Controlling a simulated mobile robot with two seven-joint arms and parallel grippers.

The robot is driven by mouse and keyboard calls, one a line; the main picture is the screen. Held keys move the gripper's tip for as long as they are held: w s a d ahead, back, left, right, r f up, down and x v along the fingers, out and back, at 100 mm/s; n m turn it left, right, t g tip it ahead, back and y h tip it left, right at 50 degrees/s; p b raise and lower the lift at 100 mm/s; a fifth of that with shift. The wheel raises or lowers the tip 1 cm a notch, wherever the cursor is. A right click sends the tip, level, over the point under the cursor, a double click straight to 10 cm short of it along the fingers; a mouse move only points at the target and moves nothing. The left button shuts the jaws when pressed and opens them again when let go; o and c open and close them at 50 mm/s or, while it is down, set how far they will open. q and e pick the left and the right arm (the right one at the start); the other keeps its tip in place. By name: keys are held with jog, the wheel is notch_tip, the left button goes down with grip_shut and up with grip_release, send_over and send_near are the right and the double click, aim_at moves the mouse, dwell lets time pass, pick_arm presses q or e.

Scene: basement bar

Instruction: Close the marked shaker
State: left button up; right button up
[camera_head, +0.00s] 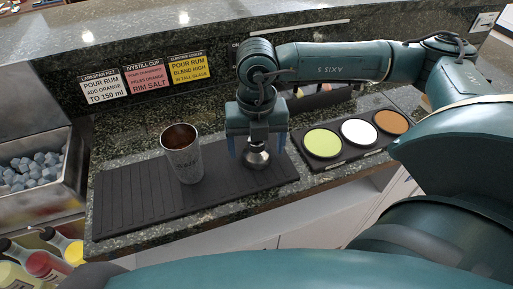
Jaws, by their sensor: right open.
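A metal shaker cup (186,164) stands upright and uncovered on the dark ribbed bar mat (130,205). Its inside looks brown, and there is faint dark marking on its side. A small silver domed piece that looks like the shaker's lid (257,158) sits on the right part of the mat. My right gripper (258,150) points down over this piece, with its open fingers on either side of it. I cannot tell whether they touch it. The gripper hides the top of the piece. My left gripper is not in view.
A tray (317,164) with green, white and orange-brown discs lies right of the mat. Several recipe cards (145,80) stand behind. An ice bin (40,168) is at the left, with bottles (45,262) below. Bare mat lies left of the cup.

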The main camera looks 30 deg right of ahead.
jog(key=shift+f, duration=0.1)
jog(key=c, duration=1.1)
